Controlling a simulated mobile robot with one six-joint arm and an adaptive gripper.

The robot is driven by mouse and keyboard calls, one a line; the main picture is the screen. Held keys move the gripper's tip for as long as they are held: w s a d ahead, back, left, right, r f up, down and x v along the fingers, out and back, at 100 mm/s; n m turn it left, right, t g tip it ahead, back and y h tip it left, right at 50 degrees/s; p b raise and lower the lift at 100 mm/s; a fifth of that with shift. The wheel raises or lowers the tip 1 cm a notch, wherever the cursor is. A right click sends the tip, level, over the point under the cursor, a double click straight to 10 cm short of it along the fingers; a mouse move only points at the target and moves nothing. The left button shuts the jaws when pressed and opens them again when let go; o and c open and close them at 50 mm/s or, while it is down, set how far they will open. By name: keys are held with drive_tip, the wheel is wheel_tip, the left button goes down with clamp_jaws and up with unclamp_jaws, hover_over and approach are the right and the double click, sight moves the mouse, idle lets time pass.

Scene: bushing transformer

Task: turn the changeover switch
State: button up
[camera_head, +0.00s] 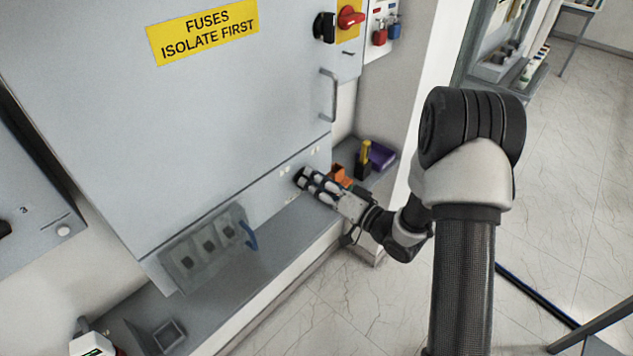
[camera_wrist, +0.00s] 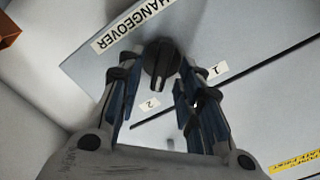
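My gripper (camera_wrist: 155,75) is open, with one finger on each side of the knob in the wrist view. I cannot tell whether the fingers touch it.
A grey ledge (camera_head: 290,232) runs under the cabinet. An orange item (camera_head: 339,174), a yellow-and-black tool (camera_head: 364,158) and a purple box (camera_head: 381,155) stand close behind my gripper. A door handle (camera_head: 331,95) and red rotary switch (camera_head: 350,17) are above. Floor on the right is mostly clear.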

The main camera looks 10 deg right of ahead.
drive_tip(key=v, duration=1.2)
drive_tip(key=shift+w, duration=0.1)
